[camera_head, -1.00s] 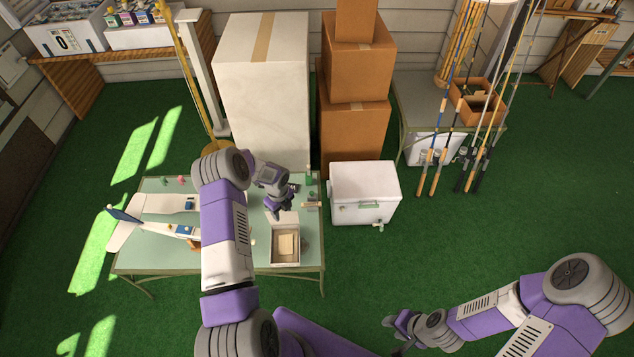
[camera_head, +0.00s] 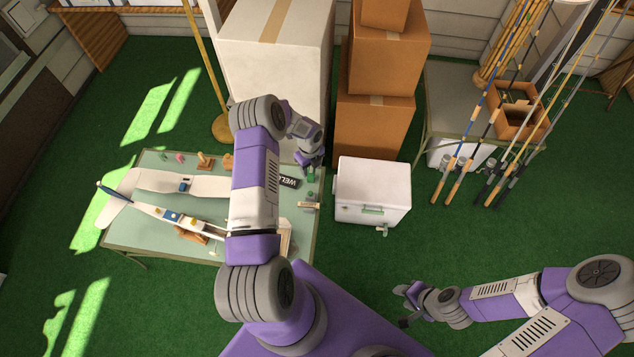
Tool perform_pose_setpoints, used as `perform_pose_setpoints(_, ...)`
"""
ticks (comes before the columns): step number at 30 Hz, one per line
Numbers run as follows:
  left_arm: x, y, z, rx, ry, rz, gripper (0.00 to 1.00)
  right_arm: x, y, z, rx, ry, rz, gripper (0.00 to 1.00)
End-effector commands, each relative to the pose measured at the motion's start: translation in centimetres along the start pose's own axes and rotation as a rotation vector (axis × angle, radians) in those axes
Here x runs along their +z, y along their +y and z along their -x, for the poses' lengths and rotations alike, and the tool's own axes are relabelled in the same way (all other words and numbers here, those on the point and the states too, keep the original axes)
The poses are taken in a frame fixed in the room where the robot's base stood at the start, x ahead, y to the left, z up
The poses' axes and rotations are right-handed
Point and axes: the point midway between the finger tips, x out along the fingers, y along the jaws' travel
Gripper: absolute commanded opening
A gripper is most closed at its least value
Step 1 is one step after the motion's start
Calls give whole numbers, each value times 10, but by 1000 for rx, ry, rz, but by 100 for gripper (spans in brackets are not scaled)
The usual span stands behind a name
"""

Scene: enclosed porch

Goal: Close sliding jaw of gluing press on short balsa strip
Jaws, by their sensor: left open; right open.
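A small device with a pale bar and a green part (camera_head: 308,205), possibly the gluing press, sits at the right edge of the green-topped table (camera_head: 160,245). Its sliding jaw and the balsa strip are too small to make out. My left gripper (camera_head: 310,164) is open over the table's back right corner, above a small green object (camera_head: 311,175) and behind the likely press. I cannot tell whether it touches the green object. My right gripper (camera_head: 405,303) is open and empty, low over the floor at the right, far from the table.
A white model airplane (camera_head: 150,205) covers the table's left part. A dark lettered item (camera_head: 290,182) lies near the likely press. My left arm partly hides a box (camera_head: 287,238) at the front. A white cooler (camera_head: 373,190) stands close to the right; tall boxes (camera_head: 275,60) stand behind.

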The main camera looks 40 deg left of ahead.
Motion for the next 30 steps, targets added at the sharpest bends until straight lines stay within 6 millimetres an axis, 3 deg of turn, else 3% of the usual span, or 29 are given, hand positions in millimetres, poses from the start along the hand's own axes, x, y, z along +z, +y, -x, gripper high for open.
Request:
perform_pose_setpoints(1,-1,1,-10,3,2,0,48,0,3,-8,0,-2,-1,43)
perform_pose_setpoints(14,-1,1,-51,2,2,0,48,-1,18,-47,1,-2,-1,43)
perform_pose_setpoints(22,-1,1,-90,2,2,0,48,-3,32,-84,1,-3,-1,43)
perform_pose_setpoints(30,-1,1,-107,2,2,0,48,-3,36,-95,1,-2,-1,43)
